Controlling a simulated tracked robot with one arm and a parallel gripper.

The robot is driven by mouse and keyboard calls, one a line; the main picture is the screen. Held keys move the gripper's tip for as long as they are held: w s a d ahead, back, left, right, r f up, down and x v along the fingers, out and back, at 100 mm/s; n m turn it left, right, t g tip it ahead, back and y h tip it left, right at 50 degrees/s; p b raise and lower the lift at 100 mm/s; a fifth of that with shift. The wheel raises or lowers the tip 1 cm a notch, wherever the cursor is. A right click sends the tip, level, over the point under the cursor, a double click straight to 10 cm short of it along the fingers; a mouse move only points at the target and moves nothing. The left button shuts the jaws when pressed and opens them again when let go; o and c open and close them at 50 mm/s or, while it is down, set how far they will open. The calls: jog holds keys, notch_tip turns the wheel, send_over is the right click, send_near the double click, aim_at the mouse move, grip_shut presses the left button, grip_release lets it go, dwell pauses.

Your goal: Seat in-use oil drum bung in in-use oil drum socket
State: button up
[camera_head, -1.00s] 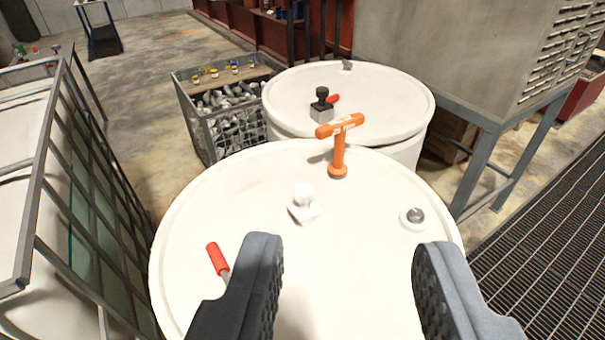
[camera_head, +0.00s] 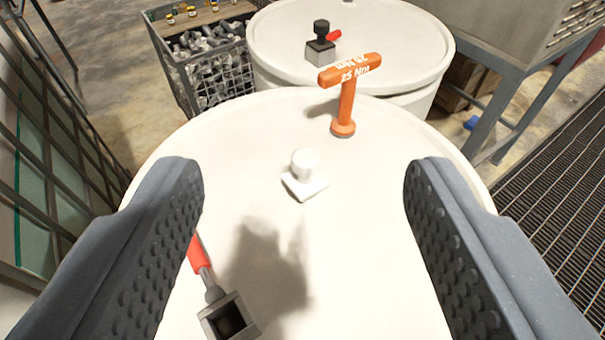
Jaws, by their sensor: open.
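A white piece with a round knob on a square base, which looks like the bung (camera_head: 305,172), sits on the white top of the near oil drum (camera_head: 240,125). My gripper (camera_head: 304,185) is open and empty, with one dark ribbed finger on either side of the bung in the picture and wide gaps between. A grey square hollow block with a red handle, which looks like the socket (camera_head: 229,318), is at the lower left on the same drum top. Its opening faces up and looks dark and empty. The left finger hides part of its handle side.
An orange T-handled tool marked 25 Nm (camera_head: 344,95) stands upright behind the bung. A second white drum (camera_head: 400,45) behind carries a grey block with a black knob (camera_head: 320,42). A wire crate (camera_head: 205,65) stands at the back left, a steel-legged cabinet (camera_head: 500,30) at the right.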

jog(key=w+f+p, duration=0.2)
jog(key=w+f, duration=0.4)
jog(key=f, duration=0.2)
jog(key=g+p, duration=0.1)
jog(key=p, duration=0.2)
send_near(305, 170)
jog(key=x, duration=0.6)
jog(key=shift+w+d+r, duration=0.2)
jog(key=shift+w+r, duration=0.1)
jog(key=shift+a+f+x, duration=0.1)
jog(key=shift+f+x, duration=0.1)
jog(key=shift+x, duration=1.15)
jog(key=shift+a+f+x, duration=0.1)
jog(key=shift+f+x, duration=0.05)
jog(key=shift+x, duration=1.2)
jog(key=shift+s, duration=0.2)
jog(key=c, duration=1.1)
